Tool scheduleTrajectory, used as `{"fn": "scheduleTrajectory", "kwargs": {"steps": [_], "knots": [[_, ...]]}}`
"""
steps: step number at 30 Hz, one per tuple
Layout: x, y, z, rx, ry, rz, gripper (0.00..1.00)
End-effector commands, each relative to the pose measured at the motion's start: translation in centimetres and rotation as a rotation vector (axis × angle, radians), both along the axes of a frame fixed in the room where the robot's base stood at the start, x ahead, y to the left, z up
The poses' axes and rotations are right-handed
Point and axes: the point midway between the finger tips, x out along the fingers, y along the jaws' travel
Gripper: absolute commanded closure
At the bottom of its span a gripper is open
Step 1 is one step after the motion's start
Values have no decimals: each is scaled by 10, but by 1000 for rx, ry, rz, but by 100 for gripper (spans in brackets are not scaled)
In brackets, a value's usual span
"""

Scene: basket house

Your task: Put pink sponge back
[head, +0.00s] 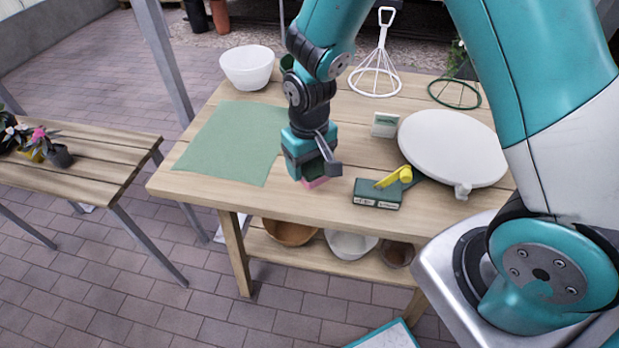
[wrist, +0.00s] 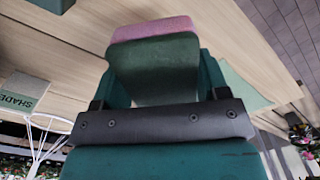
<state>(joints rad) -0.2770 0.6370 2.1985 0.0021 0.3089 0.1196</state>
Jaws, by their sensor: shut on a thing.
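The pink sponge (head: 316,183) shows as a small pink edge below my gripper (head: 310,166) in the head view, over the front middle of the wooden table. In the wrist view the sponge (wrist: 152,29) has a pink layer on a dark green one, between the fingers of my gripper (wrist: 155,75). My gripper is shut on it. Most of the sponge is hidden by the gripper in the head view. I cannot tell whether it touches the tabletop.
A green mat (head: 232,143) lies left of my gripper. A dark green box (head: 378,195) with a yellow item (head: 394,178) sits right of it. A white round board (head: 450,145), a small upright card (head: 385,124), a white bowl (head: 248,68) and wire frames (head: 375,75) stand further back.

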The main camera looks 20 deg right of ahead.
Motion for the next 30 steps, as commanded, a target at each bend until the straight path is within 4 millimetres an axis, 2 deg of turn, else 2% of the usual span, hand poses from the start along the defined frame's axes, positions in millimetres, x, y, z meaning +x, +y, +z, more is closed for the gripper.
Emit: {"fn": "scheduleTrajectory", "kwargs": {"steps": [12, 24, 25, 27, 28, 30], "knots": [[0, 0, -49, 0, 1, 0, 54], [1, 0, -56, 0, -2, 0, 54], [1, 0, -56, 0, -2, 0, 30], [1, 0, -55, 0, -2, 0, 14], [1, 0, -55, 0, -2, 0, 7], [1, 0, -55, 0, -2, 0, 7]]}}
